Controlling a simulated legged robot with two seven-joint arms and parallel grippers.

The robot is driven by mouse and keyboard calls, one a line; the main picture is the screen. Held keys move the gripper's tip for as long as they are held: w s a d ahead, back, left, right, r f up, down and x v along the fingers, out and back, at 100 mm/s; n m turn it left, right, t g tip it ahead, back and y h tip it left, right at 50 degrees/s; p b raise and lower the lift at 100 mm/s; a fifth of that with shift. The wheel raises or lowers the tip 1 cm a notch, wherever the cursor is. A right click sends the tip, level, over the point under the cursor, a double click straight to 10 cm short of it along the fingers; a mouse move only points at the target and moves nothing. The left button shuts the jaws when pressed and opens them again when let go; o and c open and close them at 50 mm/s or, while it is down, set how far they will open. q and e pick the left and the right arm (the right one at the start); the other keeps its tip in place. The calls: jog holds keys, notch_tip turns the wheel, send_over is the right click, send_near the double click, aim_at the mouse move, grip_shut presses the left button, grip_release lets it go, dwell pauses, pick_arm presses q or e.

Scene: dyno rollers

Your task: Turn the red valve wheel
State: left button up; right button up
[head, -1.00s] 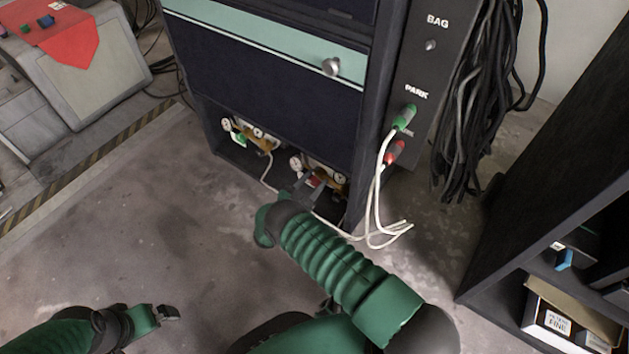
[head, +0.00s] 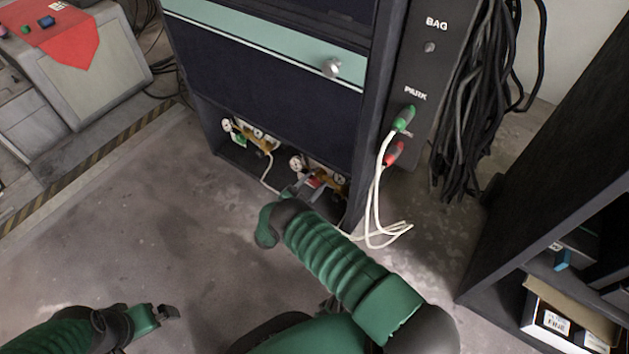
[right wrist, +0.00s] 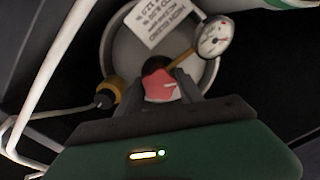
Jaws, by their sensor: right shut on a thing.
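The red valve wheel (right wrist: 163,90) sits in front of a pale round cylinder end (right wrist: 135,60) with a white label, in the right wrist view. My right gripper (right wrist: 160,98) has a dark finger on each side of the red wheel and is shut on it. In the head view the right gripper (head: 303,190) reaches into the low opening of the dark cabinet, where a bit of red (head: 313,182) shows, and the arm hides part of this spot. My left gripper (head: 168,312) hangs empty over the floor at lower left; its jaw gap is unclear.
A gauge (right wrist: 214,38) stands right of the wheel. A white hose (right wrist: 55,75) runs at its left. White cables (head: 374,200) hang from green and red plugs beside my right arm. A dark shelf (head: 530,150) stands at right. The floor at left is clear.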

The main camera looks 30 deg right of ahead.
jog(key=m, duration=0.3)
jog(key=m+p, duration=0.1)
jog(key=m, duration=0.2)
jog(key=shift+s+f, duration=0.15)
jog(key=shift+s, duration=0.05)
jog(key=m, duration=0.3)
jog(key=m+p, duration=0.1)
jog(key=m, duration=0.2)
jog(key=shift+s+f, duration=0.1)
jog(key=shift+f, duration=0.1)
jog(key=o, duration=1.2)
jog(key=shift+o, duration=0.7)
jog(key=shift+a+r, duration=0.1)
jog(key=shift+a, duration=0.15)
jog(key=v, duration=1.6)
jog(key=shift+a+p, duration=0.2)
jog(key=shift+p, duration=0.25)
